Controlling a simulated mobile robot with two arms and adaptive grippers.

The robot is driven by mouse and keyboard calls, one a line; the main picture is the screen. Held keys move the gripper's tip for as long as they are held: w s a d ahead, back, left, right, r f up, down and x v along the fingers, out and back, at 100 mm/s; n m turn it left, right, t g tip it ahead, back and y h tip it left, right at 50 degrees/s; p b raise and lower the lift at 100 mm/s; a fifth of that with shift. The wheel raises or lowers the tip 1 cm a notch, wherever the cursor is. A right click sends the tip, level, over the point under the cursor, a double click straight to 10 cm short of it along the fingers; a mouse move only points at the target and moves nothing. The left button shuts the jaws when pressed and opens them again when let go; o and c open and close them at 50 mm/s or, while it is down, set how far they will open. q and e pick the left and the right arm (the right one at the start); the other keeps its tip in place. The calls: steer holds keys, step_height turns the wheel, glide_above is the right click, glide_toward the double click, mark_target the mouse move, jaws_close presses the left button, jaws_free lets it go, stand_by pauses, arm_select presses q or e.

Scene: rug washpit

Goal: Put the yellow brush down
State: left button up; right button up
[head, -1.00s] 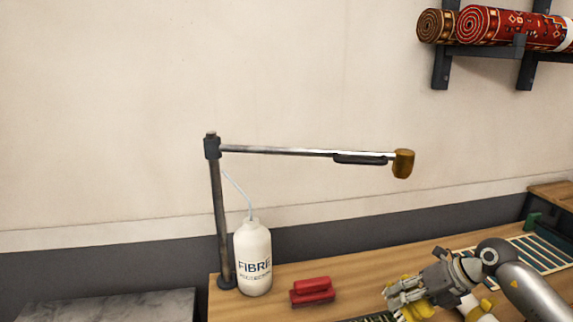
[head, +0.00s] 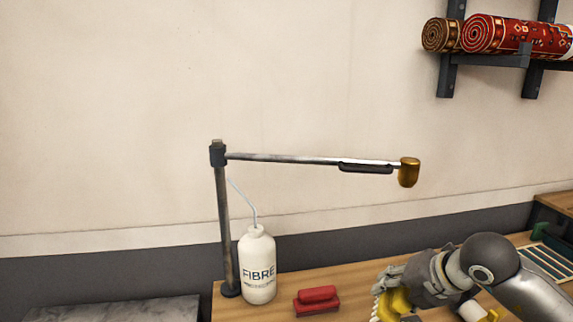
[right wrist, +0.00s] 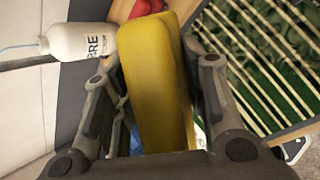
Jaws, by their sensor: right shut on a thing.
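The yellow brush (right wrist: 156,85) is held between the fingers of my right gripper (right wrist: 158,70), filling the space between them in the right wrist view. In the head view, my right gripper (head: 393,285) is low at the right of centre, over the wooden bench. The brush (head: 391,306) shows below it with pale bristles along its left side. The picture's lower edge cuts off part of it, and I cannot tell whether it touches the bench. My left gripper is not in view.
A red brush (head: 318,300) lies on the wooden bench (head: 345,279), left of my right gripper. A white bottle (head: 257,268) stands beside a metal post (head: 224,225) with a long horizontal arm. A slatted green rack (right wrist: 262,65) lies right of the gripper in the wrist view.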

mark_target(390, 299)
steer(key=r+m+h, duration=0.1)
steer(key=s+a+r+m, duration=0.1)
steer(key=r, duration=0.1)
steer(key=s+a+r+m+t+h, duration=0.1)
steer(key=r+m, duration=0.1)
steer(key=shift+s+r+h, duration=0.15)
steer(key=shift+s+h, duration=0.1)
steer(key=shift+h, duration=0.05)
steer(key=shift+s+a+r+m+h, duration=0.1)
steer(key=shift+s+r+m+h, duration=0.15)
steer(key=shift+r+m, duration=0.2)
steer(key=shift+s+a+r+m+h, duration=0.1)
steer(key=shift+s+r+m+h, duration=0.15)
steer(key=shift+r+m, duration=0.15)
